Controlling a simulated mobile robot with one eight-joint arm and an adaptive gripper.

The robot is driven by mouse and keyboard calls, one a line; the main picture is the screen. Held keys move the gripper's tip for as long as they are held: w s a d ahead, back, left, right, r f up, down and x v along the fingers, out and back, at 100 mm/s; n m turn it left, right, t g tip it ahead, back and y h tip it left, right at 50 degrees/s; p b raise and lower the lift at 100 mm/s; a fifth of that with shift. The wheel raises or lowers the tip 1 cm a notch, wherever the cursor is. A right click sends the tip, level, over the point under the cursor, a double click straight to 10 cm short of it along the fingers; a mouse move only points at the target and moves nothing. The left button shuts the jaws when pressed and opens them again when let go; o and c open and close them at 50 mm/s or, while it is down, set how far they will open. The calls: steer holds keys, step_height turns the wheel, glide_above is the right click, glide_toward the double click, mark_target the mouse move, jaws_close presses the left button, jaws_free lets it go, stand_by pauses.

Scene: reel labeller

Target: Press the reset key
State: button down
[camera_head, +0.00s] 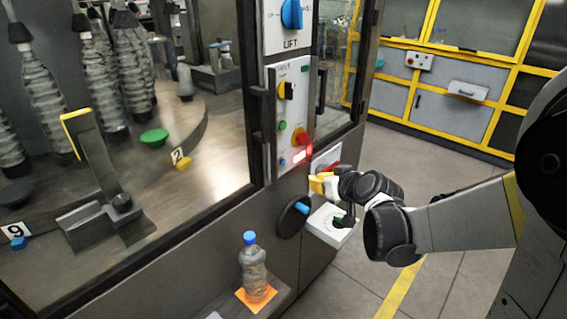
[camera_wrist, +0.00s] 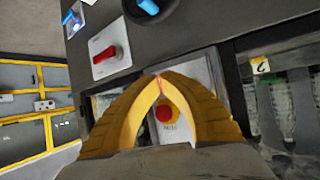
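The white control panel (camera_head: 290,115) on the machine's post carries a yellow-and-black knob (camera_head: 286,90), a green button (camera_head: 282,125), a red mushroom button (camera_head: 303,139) and a small blue button (camera_head: 282,162). The labels are too small to read, so I cannot tell for sure which is the reset key. My gripper (camera_head: 316,184) is low and right of the panel, in front of the red switch. In the wrist view my gripper (camera_wrist: 160,78) has its yellow fingertips together, with nothing between them. The red button (camera_wrist: 165,113) on its yellow base shows between the fingers, which hide other panel parts.
A red switch (camera_wrist: 105,53) on a white plate and a black disc (camera_head: 292,218) with a blue handle are near my gripper. A bottle (camera_head: 254,270) stands on a low shelf. A LIFT panel (camera_head: 290,25) is above. Open floor lies to the right.

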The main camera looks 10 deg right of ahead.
glide_toward(286, 165)
steer(key=shift+d+f+x, duration=0.15)
steer(key=shift+x, duration=1.05)
steer(key=shift+d+f+x, duration=0.1)
steer(key=shift+f+x, duration=0.05)
steer(key=shift+x, duration=1.1)
steer(key=shift+w+a, duration=0.15)
steer(key=shift+w, duration=0.1)
steer(key=shift+w+a+r+b, duration=0.1)
steer(key=shift+w+a+b, duration=0.2)
steer(key=shift+w, duration=0.05)
stand_by(0.3)
steer(key=shift+s+d, duration=0.55)
steer(key=shift+s, duration=0.15)
steer(key=shift+s, duration=0.1)
steer(key=s+d, duration=0.1)
steer(key=s, duration=0.1)
steer(key=s+d, duration=0.2)
stand_by(0.6)
